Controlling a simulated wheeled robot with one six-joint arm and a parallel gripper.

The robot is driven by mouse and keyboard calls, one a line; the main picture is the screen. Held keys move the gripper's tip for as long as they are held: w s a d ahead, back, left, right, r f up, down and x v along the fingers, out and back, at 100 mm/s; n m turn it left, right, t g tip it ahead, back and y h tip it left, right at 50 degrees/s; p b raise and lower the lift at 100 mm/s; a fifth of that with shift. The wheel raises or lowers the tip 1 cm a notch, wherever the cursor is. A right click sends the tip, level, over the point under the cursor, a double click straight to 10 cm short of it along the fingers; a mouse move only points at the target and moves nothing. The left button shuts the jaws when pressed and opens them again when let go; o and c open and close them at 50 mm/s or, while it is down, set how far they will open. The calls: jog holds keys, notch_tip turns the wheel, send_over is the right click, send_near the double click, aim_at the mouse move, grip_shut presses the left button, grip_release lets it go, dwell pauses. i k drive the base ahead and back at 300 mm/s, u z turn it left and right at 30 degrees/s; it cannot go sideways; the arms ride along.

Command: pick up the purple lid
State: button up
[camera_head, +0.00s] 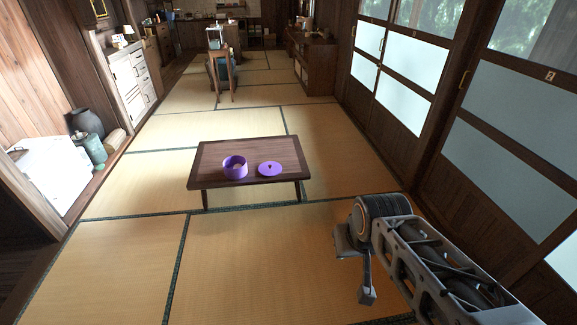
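The purple lid (270,169) lies flat on the low brown wooden table (219,155), with a small knob on its top. A purple pot (235,168) stands open on the same table just left of the lid, with something pale inside it. My gripper (367,295) hangs at the lower right, nearer to me than the table and well apart from the lid. It is small in the view and its fingers are not clear, so its opening cannot be made out.
Tatami floor is clear around the table. Sliding doors (402,104) run along the right. A white cabinet (133,77), grey jars (86,122) and a white box (50,170) stand at the left. A chair (221,75) is farther back.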

aim_at(268, 168)
jog(key=z, duration=0.6)
jog(key=i, duration=2.95)
jog(key=u, duration=1.6)
jog(key=i, duration=0.85)
jog(key=u, duration=0.7)
